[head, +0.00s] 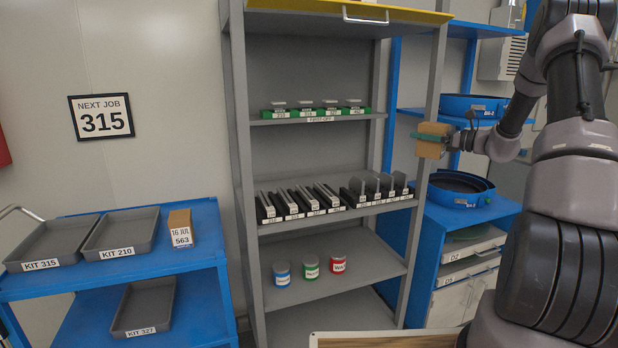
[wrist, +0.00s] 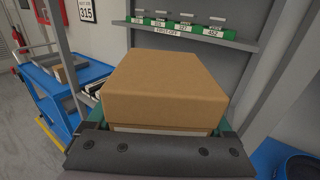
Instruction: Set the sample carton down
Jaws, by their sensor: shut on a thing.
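The carton (head: 431,140) is a plain brown cardboard box. My gripper (head: 447,139) is shut on it and holds it in the air at the right front post of the grey shelf unit. In the wrist view the carton (wrist: 166,88) fills the middle, with its top face toward the camera and the green finger pads along its sides. Its underside is hidden. Another small brown carton (head: 180,226), labelled 16 JUL 563, stands on the blue cart's top.
The blue cart (head: 205,250) at left holds trays KIT 315 (head: 45,243), KIT 210 (head: 122,233) and KIT 327 (head: 145,307). The grey shelf unit (head: 242,180) holds green blocks, slotted holders and three cans. Blue round trays (head: 460,187) stand at right. A sign (head: 101,117) reads NEXT JOB 315.

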